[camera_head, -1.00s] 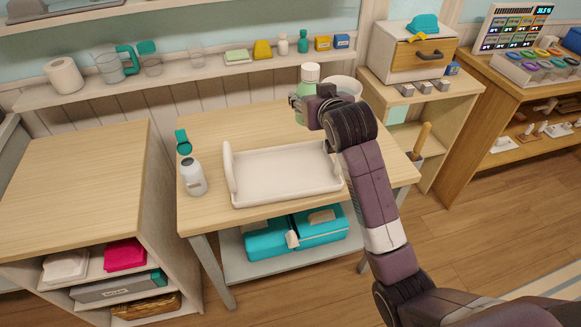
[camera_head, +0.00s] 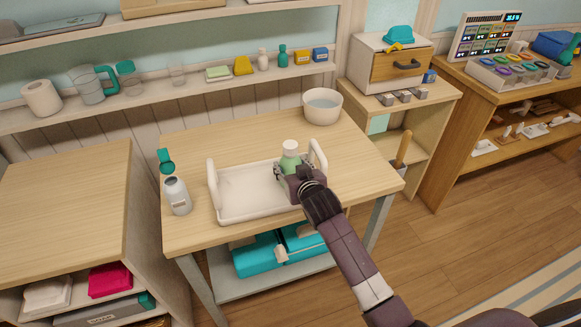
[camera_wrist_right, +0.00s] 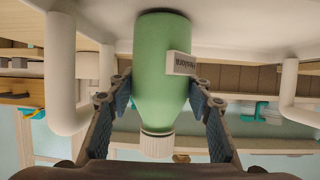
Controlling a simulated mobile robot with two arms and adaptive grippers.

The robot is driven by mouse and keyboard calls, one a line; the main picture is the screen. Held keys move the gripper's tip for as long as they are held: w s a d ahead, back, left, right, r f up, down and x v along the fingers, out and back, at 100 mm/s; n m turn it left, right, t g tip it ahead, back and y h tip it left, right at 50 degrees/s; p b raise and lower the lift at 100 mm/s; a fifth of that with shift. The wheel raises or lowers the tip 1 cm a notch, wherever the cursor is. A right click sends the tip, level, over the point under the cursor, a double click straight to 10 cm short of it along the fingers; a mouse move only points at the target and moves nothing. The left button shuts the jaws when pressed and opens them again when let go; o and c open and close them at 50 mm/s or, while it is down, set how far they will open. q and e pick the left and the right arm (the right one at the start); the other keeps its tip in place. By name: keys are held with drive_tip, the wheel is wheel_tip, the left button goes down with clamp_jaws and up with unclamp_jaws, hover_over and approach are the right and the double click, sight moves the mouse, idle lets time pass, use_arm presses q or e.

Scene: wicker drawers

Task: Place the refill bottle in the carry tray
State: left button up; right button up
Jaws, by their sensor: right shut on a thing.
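The green refill bottle (camera_head: 290,161) with a white cap stands upright within the right end of the white carry tray (camera_head: 232,209). My right gripper (camera_head: 299,181) is shut on it. In the right wrist view, which is upside down, the bottle (camera_wrist_right: 160,60) shows between both fingers (camera_wrist_right: 160,88), with a label on its side. Its base is at or very near the tray floor (camera_wrist_right: 225,30); I cannot tell if it bears on it. The tray's raised handles stand at both ends. My left gripper is not in view.
The tray is on a wooden table (camera_head: 240,140). A grey-white bottle with an open teal lid (camera_head: 177,196) stands left of it. A white bowl (camera_head: 322,107) stands at the back right. The tray's left part is empty.

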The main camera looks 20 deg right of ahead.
drive_tip(key=shift+f, duration=0.2)
drive_tip(key=o, duration=1.4)
drive_tip(key=shift+s, duration=0.1)
drive_tip(key=v, duration=1.2)
